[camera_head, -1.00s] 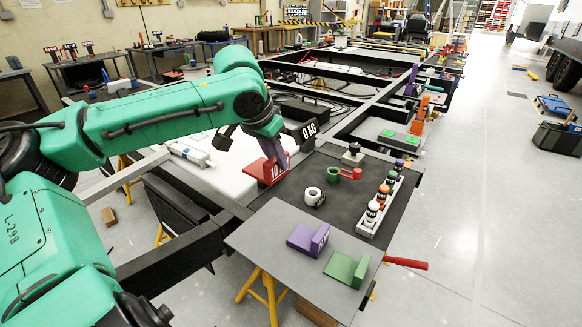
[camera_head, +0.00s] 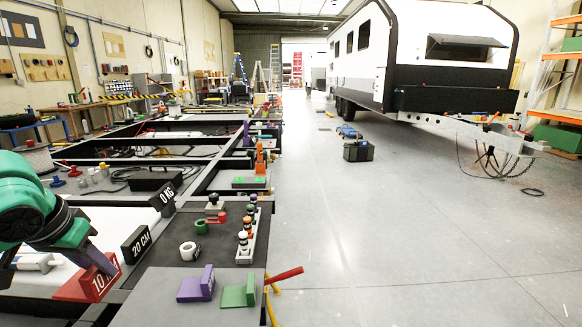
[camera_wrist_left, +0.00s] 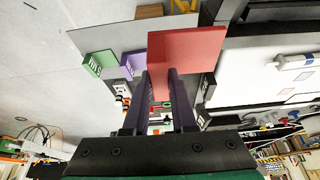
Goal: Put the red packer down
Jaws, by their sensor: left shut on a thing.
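The red packer (camera_head: 88,284), an L-shaped block marked 10, is at the lower left of the head view, beside the dark chassis rail. My left gripper (camera_head: 101,262) is shut on it, its purple fingers reaching down to the upright part. In the left wrist view the red packer (camera_wrist_left: 187,52) sits between the fingertips of the left gripper (camera_wrist_left: 160,85). Whether its base touches the surface below cannot be told. My right gripper is not in view.
A 20 CM sign (camera_head: 136,245) and a 0 KG sign (camera_head: 162,197) stand close by. A purple packer (camera_head: 196,286) and a green packer (camera_head: 239,292) lie on the grey board.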

